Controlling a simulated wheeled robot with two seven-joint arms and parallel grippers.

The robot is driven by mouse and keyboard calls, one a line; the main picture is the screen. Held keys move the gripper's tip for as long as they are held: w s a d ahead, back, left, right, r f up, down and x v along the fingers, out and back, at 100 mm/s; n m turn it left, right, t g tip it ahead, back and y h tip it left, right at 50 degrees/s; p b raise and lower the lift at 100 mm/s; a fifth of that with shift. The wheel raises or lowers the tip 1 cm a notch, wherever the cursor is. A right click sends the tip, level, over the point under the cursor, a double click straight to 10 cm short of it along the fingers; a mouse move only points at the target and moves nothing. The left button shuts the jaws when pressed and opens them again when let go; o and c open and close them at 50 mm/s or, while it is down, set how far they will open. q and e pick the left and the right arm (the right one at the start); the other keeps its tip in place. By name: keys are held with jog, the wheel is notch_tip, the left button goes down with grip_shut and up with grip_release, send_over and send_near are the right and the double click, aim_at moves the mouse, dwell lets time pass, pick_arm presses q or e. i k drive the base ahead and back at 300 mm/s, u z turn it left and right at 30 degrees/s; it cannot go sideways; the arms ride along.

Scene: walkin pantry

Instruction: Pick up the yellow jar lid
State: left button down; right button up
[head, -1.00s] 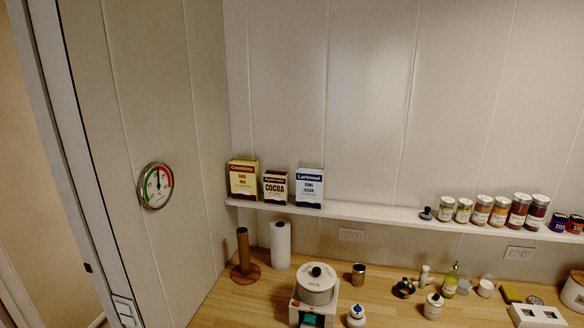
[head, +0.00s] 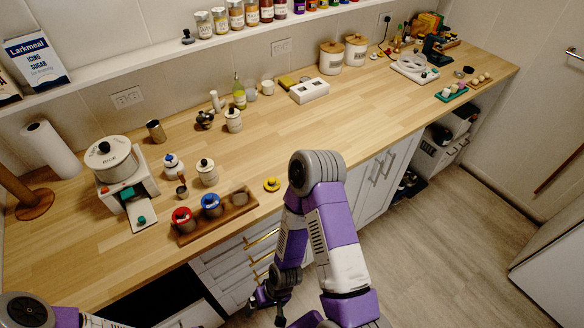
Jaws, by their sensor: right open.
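The yellow jar lid (head: 272,184) lies flat on the wooden counter near its front edge, with a small dark knob on top. It is just right of a wooden tray (head: 216,226) that holds a red-lidded jar (head: 183,219), a blue-lidded jar (head: 211,206) and a jar with no lid (head: 240,196). My right gripper (head: 267,307) is open, low in front of the cabinets, below the counter edge and well short of the lid. My left gripper is out of view; only part of my left arm shows at the bottom left.
A rice cooker (head: 113,160) and white lidded jars (head: 207,172) stand left and behind the tray. A bottle (head: 239,93) and a white block with holes (head: 309,91) are farther back. The counter (head: 340,130) right of the lid is clear.

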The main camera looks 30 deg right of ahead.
aim_at(271, 184)
jog(key=z, duration=0.95)
